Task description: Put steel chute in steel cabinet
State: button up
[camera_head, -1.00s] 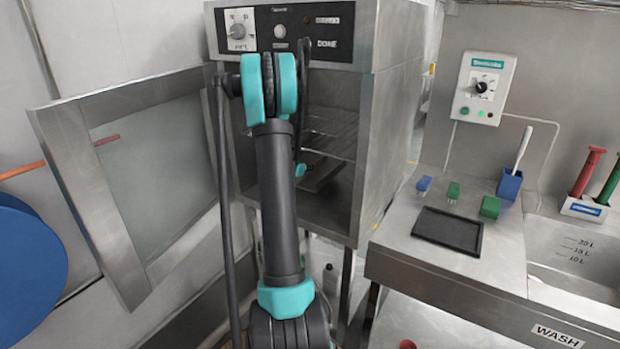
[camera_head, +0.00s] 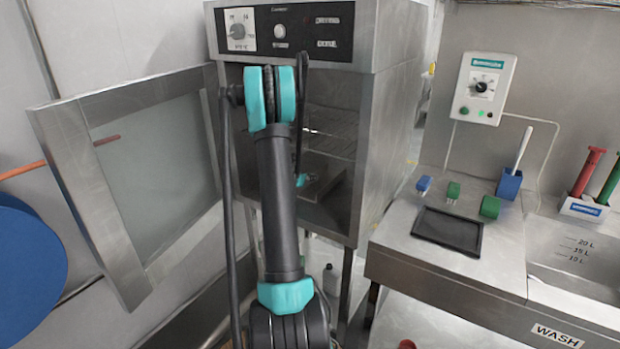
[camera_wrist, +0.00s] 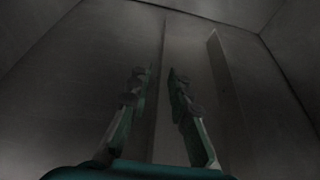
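The steel cabinet (camera_head: 375,130) stands open, its glass-panelled door (camera_head: 105,190) swung out to the left. My arm reaches into it. The steel chute (camera_head: 328,182) is seen in part on the cabinet floor, partly behind my arm. In the wrist view, the chute (camera_wrist: 195,75) appears as a long dim channel with raised side walls, running away from me. My gripper (camera_wrist: 160,75) has its two fingers apart, one on each side of the chute's left wall. I see no finger pressed on the wall. The wrist view is dark, so contact is hard to judge.
A wire rack (camera_head: 328,130) sits inside the cabinet above the chute. On the right, a steel counter (camera_head: 390,240) holds a black tray (camera_head: 448,230), small blue and green blocks and a blue holder (camera_head: 509,185). A blue round object (camera_head: 30,265) is at far left.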

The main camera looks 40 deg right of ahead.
dwell(0.3)
